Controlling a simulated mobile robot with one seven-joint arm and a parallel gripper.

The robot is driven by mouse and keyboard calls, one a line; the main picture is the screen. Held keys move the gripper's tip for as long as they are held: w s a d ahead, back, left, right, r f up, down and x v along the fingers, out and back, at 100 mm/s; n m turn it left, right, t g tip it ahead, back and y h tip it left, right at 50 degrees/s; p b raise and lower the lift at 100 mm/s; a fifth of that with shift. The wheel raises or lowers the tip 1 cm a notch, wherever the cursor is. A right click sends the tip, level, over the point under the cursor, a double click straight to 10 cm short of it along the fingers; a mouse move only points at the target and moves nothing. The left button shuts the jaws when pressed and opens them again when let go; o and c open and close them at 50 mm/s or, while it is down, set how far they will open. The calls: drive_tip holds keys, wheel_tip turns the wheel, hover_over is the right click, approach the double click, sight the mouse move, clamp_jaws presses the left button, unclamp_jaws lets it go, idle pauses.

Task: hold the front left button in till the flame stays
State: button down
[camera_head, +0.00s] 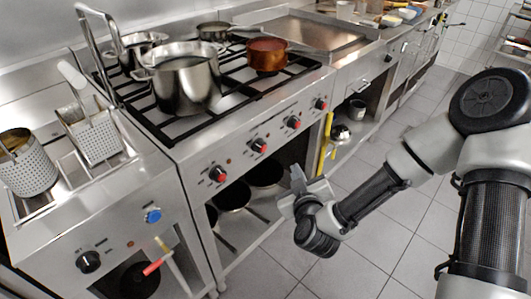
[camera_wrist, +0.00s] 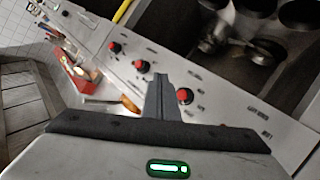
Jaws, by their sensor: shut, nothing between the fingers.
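The stove's front panel (camera_head: 240,133) carries a row of red-topped knobs. The leftmost knob (camera_head: 218,174) is nearest the fryer. A small separate front left button cannot be made out. My gripper (camera_head: 297,174) is shut and empty, in front of the panel and apart from it in the head view. In the wrist view my shut fingers (camera_wrist: 161,92) overlap the panel picture between two red knobs, one to the left (camera_wrist: 142,66) and one to the right (camera_wrist: 184,96). Contact cannot be told there. No flame can be made out under the pots.
A large steel pot (camera_head: 186,90), a copper pot (camera_head: 266,56) and other pans stand on the grates. The fryer (camera_head: 120,205) with baskets (camera_head: 28,172) is at the left. Dark pans (camera_head: 232,195) sit on the open lower shelf. The tiled floor (camera_head: 375,235) is clear.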

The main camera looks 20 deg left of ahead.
sight(264, 149)
drive_tip(key=shift+a, duration=0.1)
drive_tip(key=w+a, duration=0.3)
drive_tip(key=a, duration=0.5)
drive_tip(key=shift+w, duration=0.2)
idle(2.1)
drive_tip(key=shift+w+a, duration=0.15)
drive_tip(key=shift+a, duration=0.2)
